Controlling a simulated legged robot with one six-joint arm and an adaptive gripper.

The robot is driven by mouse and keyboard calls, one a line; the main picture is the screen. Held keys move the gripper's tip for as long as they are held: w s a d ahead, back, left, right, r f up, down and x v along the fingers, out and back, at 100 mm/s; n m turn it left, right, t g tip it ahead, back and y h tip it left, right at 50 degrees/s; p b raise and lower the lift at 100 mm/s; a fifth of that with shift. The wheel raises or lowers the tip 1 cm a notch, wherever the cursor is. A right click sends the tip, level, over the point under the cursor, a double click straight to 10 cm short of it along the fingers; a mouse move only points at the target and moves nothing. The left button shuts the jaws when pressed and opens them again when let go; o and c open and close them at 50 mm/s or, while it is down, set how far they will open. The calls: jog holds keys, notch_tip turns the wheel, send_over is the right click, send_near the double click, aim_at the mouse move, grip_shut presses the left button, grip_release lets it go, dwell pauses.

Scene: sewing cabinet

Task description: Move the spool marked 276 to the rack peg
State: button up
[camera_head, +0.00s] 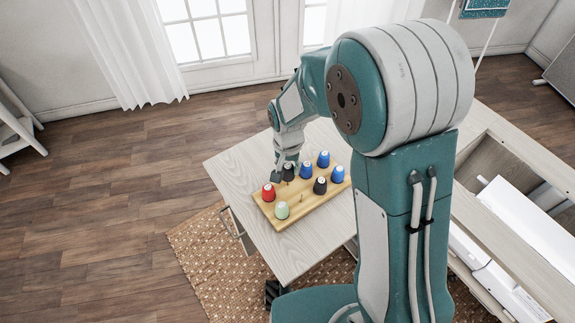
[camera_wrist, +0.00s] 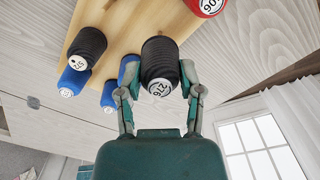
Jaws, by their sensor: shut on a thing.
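The black spool marked 276 (camera_wrist: 159,62) is between my gripper's fingers in the wrist view, its white label facing the camera. My gripper (camera_wrist: 161,90) is shut on it, one finger on each side. In the head view this black spool (camera_head: 289,171) is at the far left part of the wooden rack (camera_head: 292,217), with my gripper (camera_head: 283,172) at it. I cannot tell whether its base is on a peg or raised. A bare rack peg (camera_head: 302,195) appears near the rack's middle, small in view.
The pale tabletop (camera_head: 235,165) is clear to the left. My arm hides the table's right part.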

jog(key=shift+f, duration=1.35)
jog(key=o, duration=0.9)
jog(key=shift+o, duration=0.2)
notch_tip(320, 180, up, 12)
dwell(0.4)
